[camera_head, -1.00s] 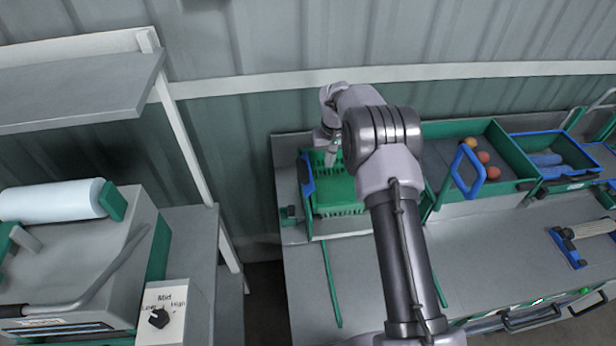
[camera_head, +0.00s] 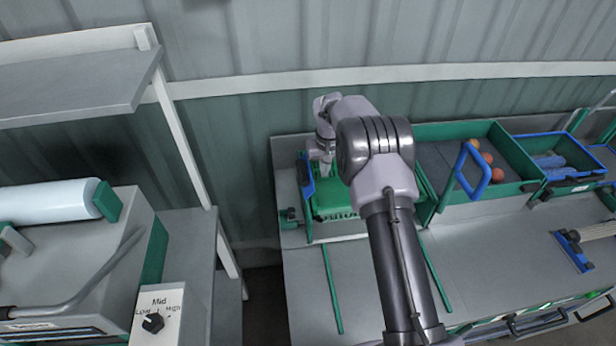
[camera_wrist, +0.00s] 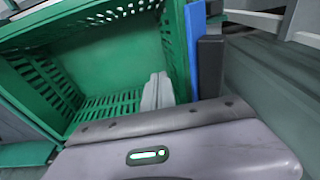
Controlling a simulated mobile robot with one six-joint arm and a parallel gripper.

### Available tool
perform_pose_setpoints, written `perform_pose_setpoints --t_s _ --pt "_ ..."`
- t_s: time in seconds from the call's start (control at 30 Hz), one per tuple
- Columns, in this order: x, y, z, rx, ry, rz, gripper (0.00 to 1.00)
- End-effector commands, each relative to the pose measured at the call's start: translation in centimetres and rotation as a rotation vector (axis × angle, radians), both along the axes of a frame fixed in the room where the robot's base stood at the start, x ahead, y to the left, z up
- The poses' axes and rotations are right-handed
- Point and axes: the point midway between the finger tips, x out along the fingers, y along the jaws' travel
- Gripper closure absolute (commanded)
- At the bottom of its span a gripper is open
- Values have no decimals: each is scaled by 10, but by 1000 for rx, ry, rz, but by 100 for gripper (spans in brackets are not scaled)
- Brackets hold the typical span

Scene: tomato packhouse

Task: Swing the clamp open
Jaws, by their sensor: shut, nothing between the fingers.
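The clamp appears to be the blue upright piece (camera_head: 308,182) on the left side of a green crate (camera_head: 345,212) on the bench. In the wrist view the blue piece (camera_wrist: 196,45) runs along the crate's side wall, with a dark grey block beside it. My gripper (camera_head: 324,172) is over the crate's left part, just right of the blue piece. In the wrist view its pale fingers (camera_wrist: 157,92) are shut and empty, over the slatted inside of the crate (camera_wrist: 80,75). They look apart from the blue piece. My arm hides the crate's back right part.
To the right stand a green tray (camera_head: 500,188) with several round fruits and a blue handle (camera_head: 473,172), and a blue bin (camera_head: 560,172). A brush-like tool (camera_head: 585,240) lies at far right.

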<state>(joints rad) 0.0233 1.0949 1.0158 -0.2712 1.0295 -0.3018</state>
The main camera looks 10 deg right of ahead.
Motion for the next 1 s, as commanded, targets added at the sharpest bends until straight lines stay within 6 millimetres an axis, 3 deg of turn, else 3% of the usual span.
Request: perform_pose_setpoints --t_s 1.0 --pt "-1 52 -2 1 3 0 100"
